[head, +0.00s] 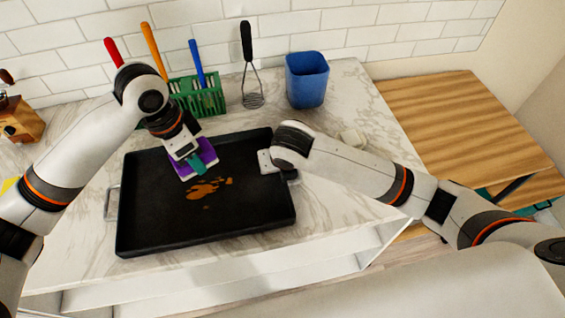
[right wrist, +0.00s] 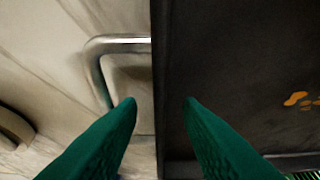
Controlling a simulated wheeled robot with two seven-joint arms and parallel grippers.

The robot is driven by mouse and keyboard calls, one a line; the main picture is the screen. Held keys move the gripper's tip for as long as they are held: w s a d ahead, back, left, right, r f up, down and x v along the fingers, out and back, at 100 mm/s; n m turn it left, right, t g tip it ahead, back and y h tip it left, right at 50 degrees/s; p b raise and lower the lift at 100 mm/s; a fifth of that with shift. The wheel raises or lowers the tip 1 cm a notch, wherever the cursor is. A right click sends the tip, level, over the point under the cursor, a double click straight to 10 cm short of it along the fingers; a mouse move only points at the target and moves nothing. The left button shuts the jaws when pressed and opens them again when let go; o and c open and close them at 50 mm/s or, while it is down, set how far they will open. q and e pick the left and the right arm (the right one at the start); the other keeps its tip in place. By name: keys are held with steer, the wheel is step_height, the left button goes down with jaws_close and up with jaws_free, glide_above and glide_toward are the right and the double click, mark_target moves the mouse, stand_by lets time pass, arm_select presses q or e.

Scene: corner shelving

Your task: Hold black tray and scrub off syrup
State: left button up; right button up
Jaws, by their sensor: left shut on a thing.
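The black tray (head: 245,212) lies on the marble counter, with a metal handle at its left end. A patch of orange-brown syrup (head: 203,189) is on its floor, with small spots around it; some also shows in the right wrist view (right wrist: 297,99). My left gripper (head: 196,163) is shut on a purple scrubbing pad (head: 208,153), just behind the syrup; whether the pad touches the tray is unclear. My right gripper (right wrist: 161,103) is at the tray's right end, fingers apart on either side of its rim, close to the metal handle (right wrist: 120,43).
A green basket (head: 205,98) with colored-handled utensils, a whisk (head: 252,88) and a blue container (head: 306,80) stand behind the tray. A small pale object (head: 353,137) lies right of it. Wooden boards (head: 455,115) are farther right. The counter's front edge is close below the tray.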

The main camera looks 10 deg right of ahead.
steer(key=shift+c, duration=0.5)
jaws_close()
stand_by(1.1)
steer(key=shift+c, duration=0.3)
jaws_free()
jaws_close()
stand_by(0.7)
